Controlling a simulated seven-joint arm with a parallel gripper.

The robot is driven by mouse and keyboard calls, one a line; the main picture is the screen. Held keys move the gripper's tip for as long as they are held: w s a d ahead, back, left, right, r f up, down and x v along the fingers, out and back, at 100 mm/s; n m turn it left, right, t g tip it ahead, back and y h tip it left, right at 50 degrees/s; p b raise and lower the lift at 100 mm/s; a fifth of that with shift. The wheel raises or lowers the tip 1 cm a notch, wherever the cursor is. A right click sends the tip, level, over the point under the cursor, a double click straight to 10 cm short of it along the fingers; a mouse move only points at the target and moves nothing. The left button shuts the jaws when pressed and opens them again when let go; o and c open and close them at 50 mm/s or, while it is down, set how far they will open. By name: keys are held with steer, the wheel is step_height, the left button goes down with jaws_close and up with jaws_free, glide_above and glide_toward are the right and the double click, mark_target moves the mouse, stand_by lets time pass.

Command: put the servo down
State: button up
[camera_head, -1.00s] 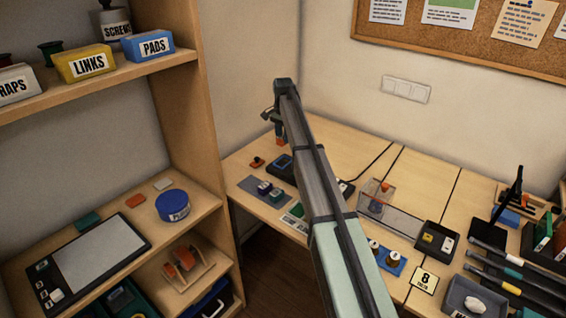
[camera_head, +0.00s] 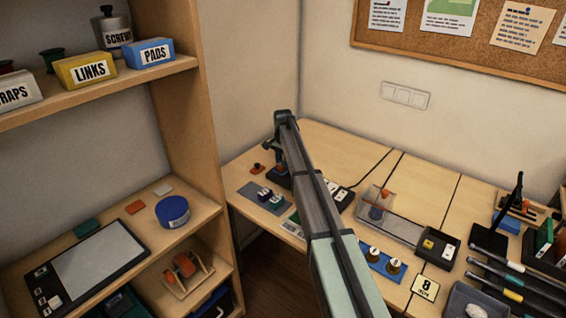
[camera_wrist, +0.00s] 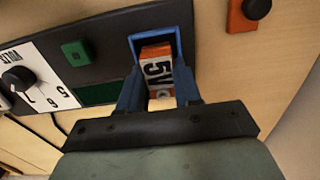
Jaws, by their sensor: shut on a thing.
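The servo (camera_wrist: 157,65) is a small orange and white block with a "5V" label, seen in the wrist view between my gripper's blue fingers (camera_wrist: 158,92). My gripper is shut on it. The servo is at a blue-edged frame (camera_wrist: 158,36) on a black panel (camera_wrist: 105,45); I cannot tell whether it touches the panel. In the head view my gripper (camera_head: 279,165) is low over the black device (camera_head: 284,181) at the back left of the table, and my arm hides part of it.
The panel carries a green button (camera_wrist: 76,53) and a volts dial (camera_wrist: 18,80). An orange block with a black knob (camera_head: 257,168) lies left of the device. A grey mat (camera_head: 250,188) with small parts is in front.

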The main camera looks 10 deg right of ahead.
steer(key=shift+f, duration=0.1)
steer(key=o, duration=1.1)
steer(key=shift+c, duration=0.2)
step_height(320, 180, up, 12)
